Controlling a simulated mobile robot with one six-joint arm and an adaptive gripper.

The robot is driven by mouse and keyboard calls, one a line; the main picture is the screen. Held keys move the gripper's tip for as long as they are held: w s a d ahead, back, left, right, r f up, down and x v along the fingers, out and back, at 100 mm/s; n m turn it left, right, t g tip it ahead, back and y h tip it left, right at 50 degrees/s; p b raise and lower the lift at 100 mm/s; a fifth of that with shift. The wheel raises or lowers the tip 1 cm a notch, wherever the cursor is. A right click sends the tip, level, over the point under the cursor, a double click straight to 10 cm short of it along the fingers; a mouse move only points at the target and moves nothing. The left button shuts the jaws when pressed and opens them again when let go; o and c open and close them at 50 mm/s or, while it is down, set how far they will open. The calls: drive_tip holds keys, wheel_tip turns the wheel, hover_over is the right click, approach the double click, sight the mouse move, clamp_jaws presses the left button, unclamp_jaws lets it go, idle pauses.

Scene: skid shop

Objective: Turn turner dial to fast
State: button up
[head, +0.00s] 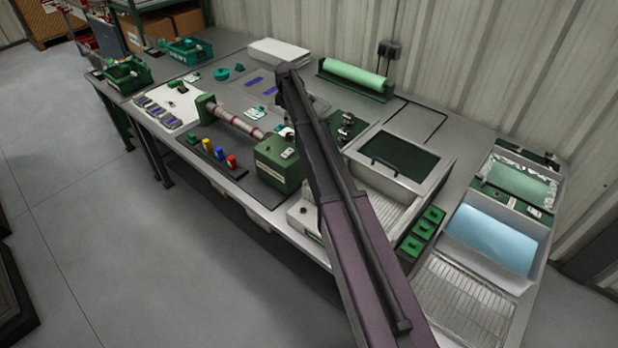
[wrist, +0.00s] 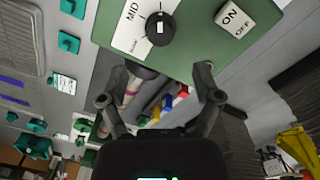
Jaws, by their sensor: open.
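The turner is a green box (head: 279,165) with a striped roller (head: 237,121) reaching left from it, on the bench in the head view. In the wrist view its green face (wrist: 196,52) fills the top. The black round dial (wrist: 160,32) has a white pointer mark and sits beside a white scale plate. "MID" is readable on the plate; a smaller word below it is not clear. A white ON/OFF switch (wrist: 233,20) is to the right of the dial. My gripper (wrist: 158,84) is open and empty, its fingers apart below the dial, not touching it. In the head view my arm hides the gripper.
Red, blue and yellow pegs (head: 219,153) stand in front of the roller. A framed dark-green screen (head: 402,157) and trays lie to the right of the turner. A light-green roll (head: 355,76) is at the back by the wall. The floor in front is clear.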

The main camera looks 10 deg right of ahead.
drive_tip(key=shift+r+p, duration=3.15)
drive_tip(key=shift+r, duration=0.25)
drive_tip(key=s+f+m+b, duration=0.3)
drive_tip(key=s, duration=0.7)
drive_tip(key=s+f+m+b, duration=0.3)
drive_tip(key=s, duration=0.8)
drive_tip(key=s+f+m+b, duration=0.3)
drive_tip(key=s+m, duration=0.1)
drive_tip(key=s, duration=0.7)
drive_tip(key=shift+s+f, duration=0.15)
drive_tip(key=shift+s, duration=0.1)
drive_tip(key=shift+d, duration=0.1)
drive_tip(key=s+m, duration=0.3)
drive_tip(key=s, duration=1)
drive_tip(key=shift+m, duration=0.4)
